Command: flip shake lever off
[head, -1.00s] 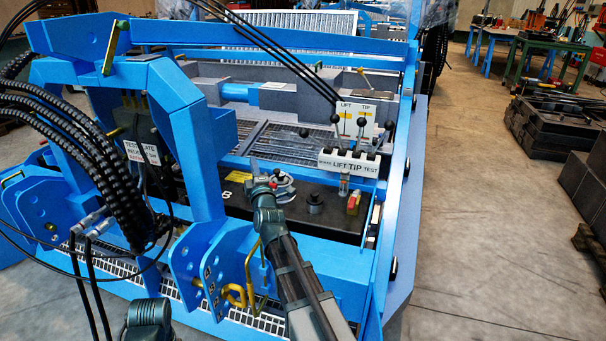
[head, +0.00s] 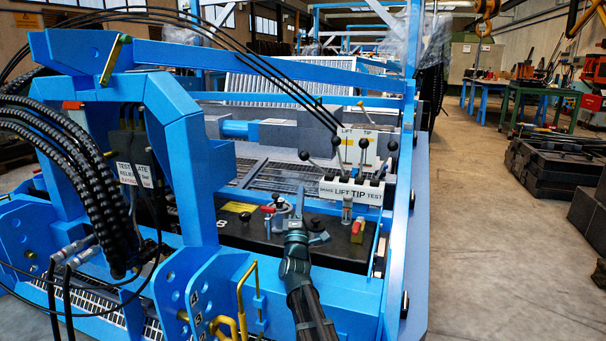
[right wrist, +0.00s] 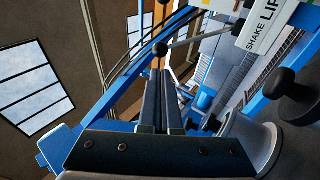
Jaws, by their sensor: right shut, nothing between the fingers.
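The shake lever (head: 304,155) is the leftmost of the black-knobbed levers above the white label plate (head: 350,191). Its thin rod leans out to the left from the plate. My right gripper (head: 299,198) is shut and empty, pointing up below and slightly left of the lever. In the right wrist view the shut fingers (right wrist: 160,100) run up toward the lever's black ball knob (right wrist: 160,48), which shows just past the fingertips. The rod runs right toward the plate marked SHAKE (right wrist: 258,38). I cannot tell whether finger and knob touch. My left gripper is out of view.
Upright lift and tip levers (head: 363,145) stand close to the right. A blue arch frame (head: 190,150) with black hoses (head: 95,190) stands left.

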